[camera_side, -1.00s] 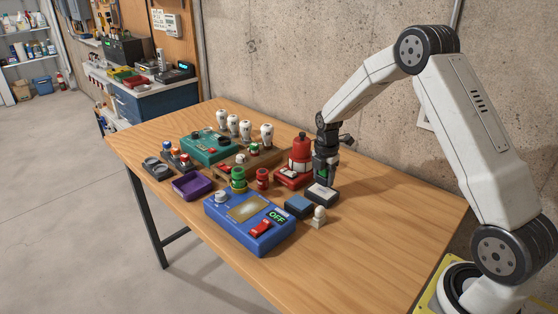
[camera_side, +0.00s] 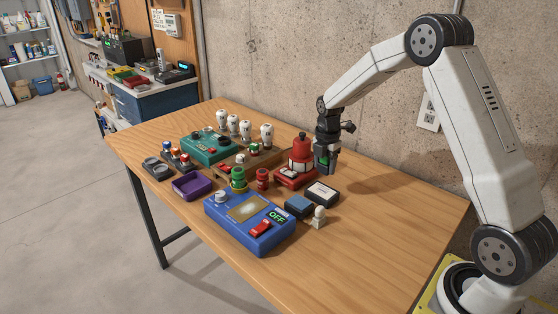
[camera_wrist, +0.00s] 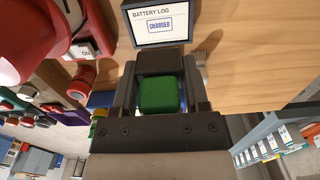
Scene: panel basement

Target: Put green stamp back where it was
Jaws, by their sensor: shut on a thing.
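The green stamp shows as a green block (camera_wrist: 160,96) between the fingers of my gripper (camera_side: 325,169) in the wrist view. My gripper is shut on it and holds it above the table, just right of the red device. A bit of its green (camera_side: 321,161) shows in the side view; the rest is hidden by the fingers. The battery log card (camera_side: 322,193) lies on the table below and in front of my gripper. In the wrist view the card (camera_wrist: 158,12) bears a blue "CHARGED" mark.
The blue box reading OFF (camera_side: 250,222) and red device (camera_side: 299,160) crowd the left. The table's right side is clear.

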